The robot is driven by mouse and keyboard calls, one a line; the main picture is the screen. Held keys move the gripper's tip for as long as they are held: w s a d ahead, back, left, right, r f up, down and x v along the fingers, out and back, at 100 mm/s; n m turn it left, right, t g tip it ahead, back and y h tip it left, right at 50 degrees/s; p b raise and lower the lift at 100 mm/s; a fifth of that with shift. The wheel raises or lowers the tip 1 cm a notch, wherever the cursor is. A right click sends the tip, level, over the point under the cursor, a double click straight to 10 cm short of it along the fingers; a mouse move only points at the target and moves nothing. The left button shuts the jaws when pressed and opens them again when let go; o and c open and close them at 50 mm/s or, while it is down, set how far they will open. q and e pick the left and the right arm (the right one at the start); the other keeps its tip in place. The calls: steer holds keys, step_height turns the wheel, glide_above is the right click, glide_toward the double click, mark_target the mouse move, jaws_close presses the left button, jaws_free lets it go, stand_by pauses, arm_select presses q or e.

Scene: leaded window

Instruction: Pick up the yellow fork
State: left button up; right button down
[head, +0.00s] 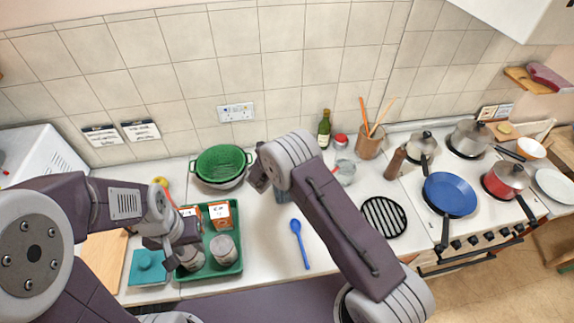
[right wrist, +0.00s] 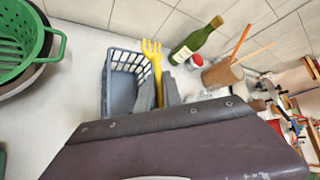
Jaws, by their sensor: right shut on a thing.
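The yellow fork (right wrist: 152,52) shows in the right wrist view, tines up, rising from beside the grey-blue basket (right wrist: 122,80). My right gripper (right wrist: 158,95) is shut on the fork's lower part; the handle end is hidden. My left gripper (head: 176,250) is low over the left side of the green tray (head: 225,268), close to the jars. Its fingers are partly hidden, so its opening is unclear.
A green colander (head: 222,163) stands behind the tray. A blue spoon (head: 300,243) lies on the counter. A green bottle (head: 324,128) and a utensil pot (head: 369,146) stand right of the basket. The stove with a blue pan (head: 450,194) is farther right.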

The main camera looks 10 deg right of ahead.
steer(key=s+d+r+b, duration=0.4)
steer(key=s+d+r, duration=0.2)
steer(key=d, duration=0.4)
steer(key=shift+r, duration=0.65)
steer(key=shift+d, duration=0.1)
